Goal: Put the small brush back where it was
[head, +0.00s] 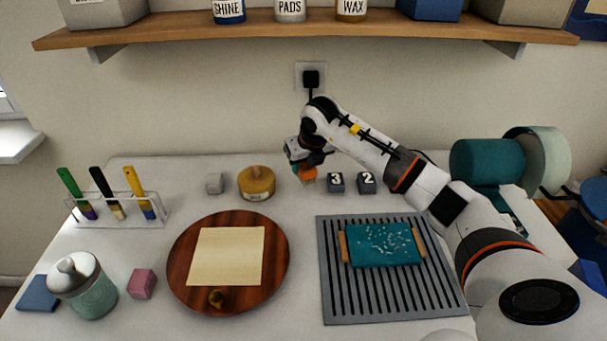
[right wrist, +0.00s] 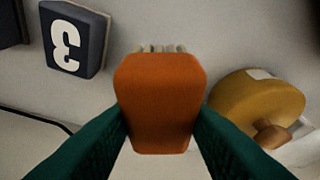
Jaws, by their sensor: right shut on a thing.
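The small brush shows in the right wrist view as an orange block (right wrist: 160,105) with a row of pale bristle tufts at its far end. My right gripper (right wrist: 160,135) has its two green fingers shut on its sides. In the head view the right gripper (head: 302,168) is at the back of the table, and the orange of the brush (head: 308,174) shows below it, left of the block marked 3. I cannot tell whether the brush touches the table. My left gripper is not in view.
Blocks marked 3 (head: 336,183) and 2 (head: 367,183) stand right of the gripper; a yellow round container (head: 257,183) stands left. In front are a round wooden board (head: 183,262) and a grey ribbed mat (head: 336,306). A brush rack (head: 118,222) stands at far left.

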